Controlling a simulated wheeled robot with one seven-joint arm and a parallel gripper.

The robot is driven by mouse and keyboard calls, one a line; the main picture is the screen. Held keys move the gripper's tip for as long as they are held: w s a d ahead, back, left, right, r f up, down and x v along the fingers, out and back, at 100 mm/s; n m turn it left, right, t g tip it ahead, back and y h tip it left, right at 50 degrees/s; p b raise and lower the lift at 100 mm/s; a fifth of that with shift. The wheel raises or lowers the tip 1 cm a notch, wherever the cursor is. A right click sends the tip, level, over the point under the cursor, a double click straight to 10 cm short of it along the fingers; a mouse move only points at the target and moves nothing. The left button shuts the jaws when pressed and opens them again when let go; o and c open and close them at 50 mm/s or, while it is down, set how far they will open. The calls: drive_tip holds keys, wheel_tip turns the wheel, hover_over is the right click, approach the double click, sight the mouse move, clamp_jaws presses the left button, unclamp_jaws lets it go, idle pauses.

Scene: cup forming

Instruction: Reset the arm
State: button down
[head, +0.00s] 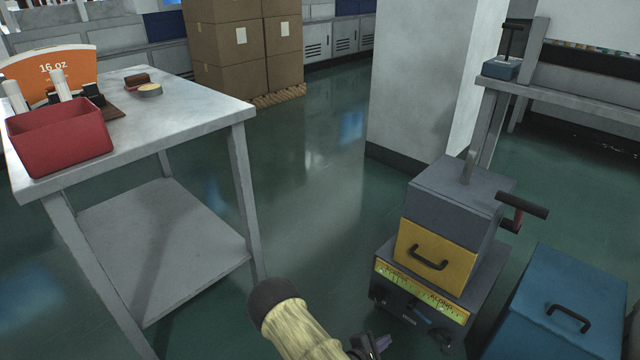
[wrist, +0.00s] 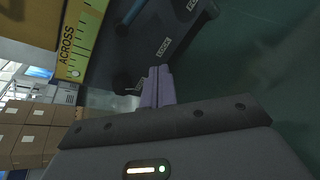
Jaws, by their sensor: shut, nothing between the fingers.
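My gripper (wrist: 160,75) shows in the wrist view with its two purple-grey fingers together and nothing between them. In the head view, only a small part of my gripper (head: 372,346) shows at the bottom edge, beside my pale arm. The machine (head: 412,305) with a yellow drawer (head: 436,257) and a scale strip stands to the right of my gripper. In the wrist view, a yellow panel marked ACROSS (wrist: 78,42) and a dark part marked LOCK (wrist: 165,45) lie beyond the fingertips. I cannot tell the exact gap to them.
A grey table (head: 190,108) at left holds a red bin (head: 60,138) and an orange 16 oz sign (head: 50,72). A blue cabinet (head: 565,300) stands at lower right. A pillar (head: 420,80) and cardboard boxes (head: 235,45) stand behind. The green floor between is clear.

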drive_tip(key=a+r+m+g+y+p, duration=0.2)
drive_tip(key=a+r+m+y+p, duration=0.3)
drive_tip(key=r, duration=1)
drive_tip(key=a+r+m+g+y+p, duration=0.25)
drive_tip(key=r+m+y+p, duration=0.35)
drive_tip(key=r, duration=0.8)
drive_tip(key=s+d+r+m+g+p, duration=0.1)
drive_tip(key=s+d+r+m+p, duration=0.15)
drive_tip(key=s+r, duration=0.65)
drive_tip(key=s+d+r+m+g+p, duration=0.15)
drive_tip(key=s+r+m+p, duration=0.35)
drive_tip(key=r, duration=0.7)
wheel_tip(320, 180, up, 38)
drive_tip(key=p, duration=3.6)
drive_tip(key=shift+s+d+f+n, duration=0.2)
drive_tip(key=shift+s+d+n, duration=0.05)
drive_tip(key=shift+n, duration=0.1)
drive_tip(key=shift+a, duration=0.1)
